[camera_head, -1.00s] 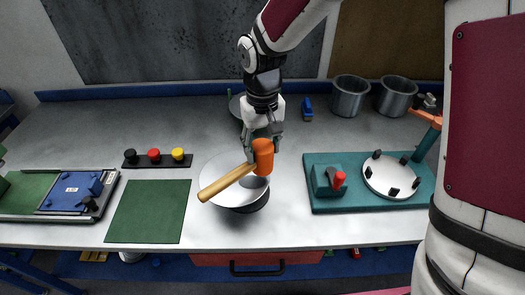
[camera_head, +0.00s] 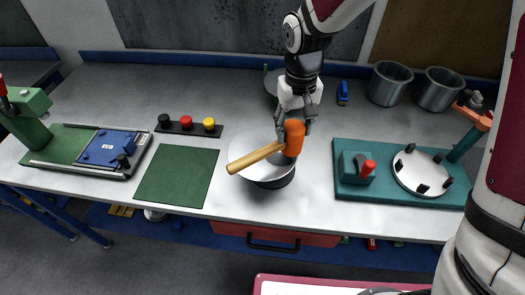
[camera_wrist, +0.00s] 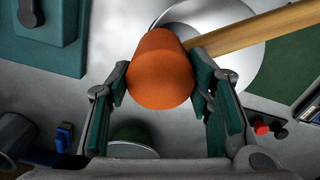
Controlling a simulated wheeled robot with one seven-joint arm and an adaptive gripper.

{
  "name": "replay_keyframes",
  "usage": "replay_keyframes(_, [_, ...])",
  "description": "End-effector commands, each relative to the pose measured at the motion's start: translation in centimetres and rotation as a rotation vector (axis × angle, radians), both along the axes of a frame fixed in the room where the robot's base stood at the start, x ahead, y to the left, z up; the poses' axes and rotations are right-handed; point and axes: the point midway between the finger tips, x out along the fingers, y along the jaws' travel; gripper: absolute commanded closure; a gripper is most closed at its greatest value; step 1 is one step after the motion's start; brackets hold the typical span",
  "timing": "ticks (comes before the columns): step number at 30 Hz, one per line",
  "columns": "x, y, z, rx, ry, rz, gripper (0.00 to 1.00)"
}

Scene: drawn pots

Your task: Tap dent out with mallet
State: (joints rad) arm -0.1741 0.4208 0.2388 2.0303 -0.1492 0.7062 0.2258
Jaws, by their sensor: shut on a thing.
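A mallet with an orange head (camera_head: 294,138) and a wooden handle (camera_head: 256,157) is held over a silvery pot (camera_head: 246,160). My gripper (camera_head: 296,122) is shut on the mallet's orange head, which also shows between the fingers in the wrist view (camera_wrist: 161,72). The handle points left and toward the front in the head view. The pot sits on a dark round support (camera_head: 273,182) near the table's front edge. The mallet hides part of the pot's inside. I cannot make out a dent, or whether the mallet touches the pot.
A green mat (camera_head: 177,177) lies left of the pot, with black, red and yellow knobs (camera_head: 189,125) behind it. A teal fixture (camera_head: 383,195) with a white disc stands right. Two grey pots (camera_head: 388,84) (camera_head: 440,90) and a blue item (camera_head: 342,93) are at the back.

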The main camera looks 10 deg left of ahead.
Motion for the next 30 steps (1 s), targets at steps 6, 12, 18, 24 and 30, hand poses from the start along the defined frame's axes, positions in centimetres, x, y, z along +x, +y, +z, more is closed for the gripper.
replay_keyframes(6, [0.0, 0.0, 0.9, 0.000, 0.000, 0.000, 1.00])
replay_keyframes(12, [0.0, 0.0, 0.9, 0.000, 0.000, 0.000, 1.00])
replay_keyframes(18, [0.0, 0.0, -0.4, -0.001, 0.003, 0.000, 1.00])
replay_keyframes(24, [0.1, 0.0, -2.9, 0.000, 0.000, 0.002, 1.00])
replay_keyframes(30, [0.0, 0.0, -1.7, 0.001, -0.003, 0.000, 1.00])
